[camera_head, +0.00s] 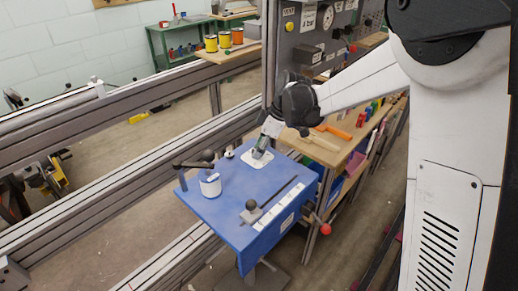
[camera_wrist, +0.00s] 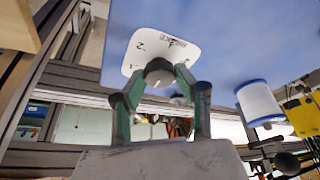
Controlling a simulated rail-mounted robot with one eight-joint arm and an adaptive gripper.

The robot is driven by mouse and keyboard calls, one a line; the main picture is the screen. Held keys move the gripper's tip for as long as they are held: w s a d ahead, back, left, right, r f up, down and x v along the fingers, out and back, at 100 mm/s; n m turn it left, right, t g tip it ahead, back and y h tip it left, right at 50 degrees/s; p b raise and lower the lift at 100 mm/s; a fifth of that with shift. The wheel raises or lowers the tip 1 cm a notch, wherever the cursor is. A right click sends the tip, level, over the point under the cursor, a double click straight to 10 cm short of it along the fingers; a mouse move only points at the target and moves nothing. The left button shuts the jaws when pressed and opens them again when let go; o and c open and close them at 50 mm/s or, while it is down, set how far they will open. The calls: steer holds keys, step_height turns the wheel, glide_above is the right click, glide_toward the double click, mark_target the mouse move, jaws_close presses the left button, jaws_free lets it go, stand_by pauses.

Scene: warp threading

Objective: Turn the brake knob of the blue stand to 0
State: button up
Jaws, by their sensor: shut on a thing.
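The blue stand (camera_head: 228,205) has a flat blue top with a white brake dial plate at its far right corner. The plate (camera_wrist: 142,47) carries the printed word BRAKE and numbers, of which 2 and 1 can be made out. My gripper (camera_wrist: 158,78) is shut on the knob, with one finger on each side. In the head view my gripper (camera_head: 263,146) reaches down to the plate and hides the knob. The knob's exact setting is not clear.
On the stand are a white spool (camera_head: 210,186), also in the wrist view (camera_wrist: 259,103), a dark arm beside it, and a black slider knob (camera_head: 251,210) by a slot. A red-ended lever (camera_head: 325,229) sticks out right. A wooden bench (camera_head: 330,150) stands close behind.

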stand_by(0.4)
steer(key=o, duration=1.1)
steer(key=shift+o, duration=0.2)
steer(key=shift+r, duration=0.1)
steer(key=v, duration=1.1)
steer(key=shift+d+r, duration=0.15)
steer(key=shift+r, duration=0.25)
steer(key=s+d+r+m+t+h+p, duration=0.1)
steer(key=s+d+r+m, duration=0.25)
steer(key=s, duration=0.35)
steer(key=s+d+r+m+t+h+p, duration=0.1)
steer(key=s+d+r+m+t, duration=0.2)
steer(key=s, duration=0.4)
steer(key=s+d+f+m+t+h, duration=0.1)
steer(key=s+d+m, duration=0.2)
steer(key=s, duration=0.4)
steer(key=s+d+f+m+t+h+p, duration=0.1)
steer(key=s+d+m, duration=0.3)
steer(key=s+m, duration=0.2)
steer(key=shift+s+d+h, duration=0.3)
steer(key=shift+s, duration=0.8)
